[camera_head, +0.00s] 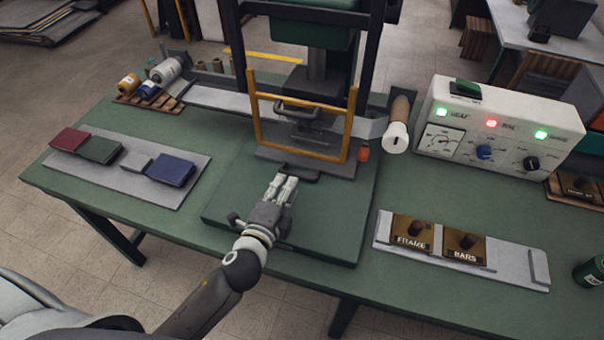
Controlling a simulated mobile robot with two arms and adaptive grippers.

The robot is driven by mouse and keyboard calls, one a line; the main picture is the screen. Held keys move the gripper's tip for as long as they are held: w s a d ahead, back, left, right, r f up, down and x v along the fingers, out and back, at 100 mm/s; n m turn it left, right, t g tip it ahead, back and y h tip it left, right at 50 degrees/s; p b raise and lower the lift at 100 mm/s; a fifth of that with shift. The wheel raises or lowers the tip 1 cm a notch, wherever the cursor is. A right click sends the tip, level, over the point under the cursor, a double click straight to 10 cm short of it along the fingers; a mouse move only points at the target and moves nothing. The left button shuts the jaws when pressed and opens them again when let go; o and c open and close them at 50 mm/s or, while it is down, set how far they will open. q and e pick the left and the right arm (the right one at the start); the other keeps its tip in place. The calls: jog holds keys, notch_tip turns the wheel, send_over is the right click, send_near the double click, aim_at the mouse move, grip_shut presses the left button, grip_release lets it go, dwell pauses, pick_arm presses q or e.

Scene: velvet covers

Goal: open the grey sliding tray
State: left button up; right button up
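The grey sliding tray (330,167) sits at the foot of the press, low behind the yellow frame, with a dark handle (302,176) at its front. My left gripper (284,181) reaches in from the lower left, over the green board in front of the press. Its pale fingertips lie close together at the left part of the handle. I cannot tell whether they touch it or have it between them. My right gripper is not in view.
The yellow frame (348,130) stands upright above the tray. A grey mat (135,181) with swatches lies left. A white control box (500,125) stands right, behind a grey rack (510,257) with FRAME and BARS blocks. The green board (320,220) before the tray is otherwise bare.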

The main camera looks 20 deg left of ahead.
aim_at(299, 174)
pick_arm(q)
jog(key=shift+f+b, duration=0.4)
jog(key=shift+f, duration=0.3)
notch_tip(299, 174, down, 3)
jog(key=b, duration=0.3)
jog(key=shift+w, duration=0.1)
jog(key=shift+w+f+b, duration=0.1)
jog(key=shift+f+b, duration=0.65)
jog(key=shift+b, duration=0.05)
jog(key=shift+w, duration=0.45)
jog(key=w, duration=0.3)
jog(key=w+f, duration=0.1)
jog(key=w, duration=0.2)
jog(key=w+f+p, duration=0.1)
jog(key=w, duration=0.2)
jog(key=shift+w+d, duration=0.2)
jog(key=shift+w, duration=0.1)
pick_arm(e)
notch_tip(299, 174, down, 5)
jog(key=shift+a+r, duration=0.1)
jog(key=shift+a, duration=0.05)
pick_arm(q)
grip_shut()
